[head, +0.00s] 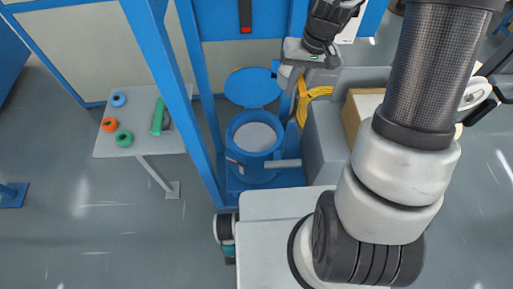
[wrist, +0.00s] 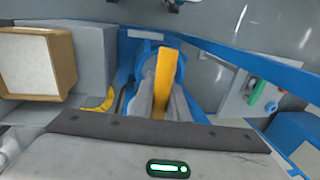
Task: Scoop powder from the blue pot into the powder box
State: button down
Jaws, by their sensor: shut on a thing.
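The blue pot (head: 256,160) stands upright in the blue frame with its round lid (head: 252,87) swung open behind it. Pale grey powder (head: 255,136) shows inside. My gripper (head: 293,88) is to the right of the pot and lid, pointing down. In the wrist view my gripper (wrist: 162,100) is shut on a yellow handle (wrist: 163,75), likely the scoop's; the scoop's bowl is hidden. The tan powder box (head: 352,112) is right of the pot, partly behind my arm. It also shows at the left in the wrist view (wrist: 40,62).
Blue posts (head: 165,75) rise left of the pot. A side table (head: 143,138) at left holds coloured rings and a green item (head: 157,117).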

jog(key=w+d+f+m+t+b, duration=0.15)
jog(key=d+f+m, duration=0.3)
jog(key=d, duration=1.25)
jog(key=s+d+f+m+b, duration=0.15)
jog(key=d+f+m, duration=0.3)
jog(key=d, duration=1.25)
jog(key=w+a+f+n+g+h+b, duration=0.1)
jog(key=w+a+f+g+h+b, duration=0.3)
jog(key=f+g+h+b, duration=0.3)
jog(key=g+h+b, duration=0.1)
jog(key=g+h, duration=0.1)
jog(key=h, duration=0.2)
jog(key=shift+h, duration=0.3)
jog(key=shift+r, duration=0.1)
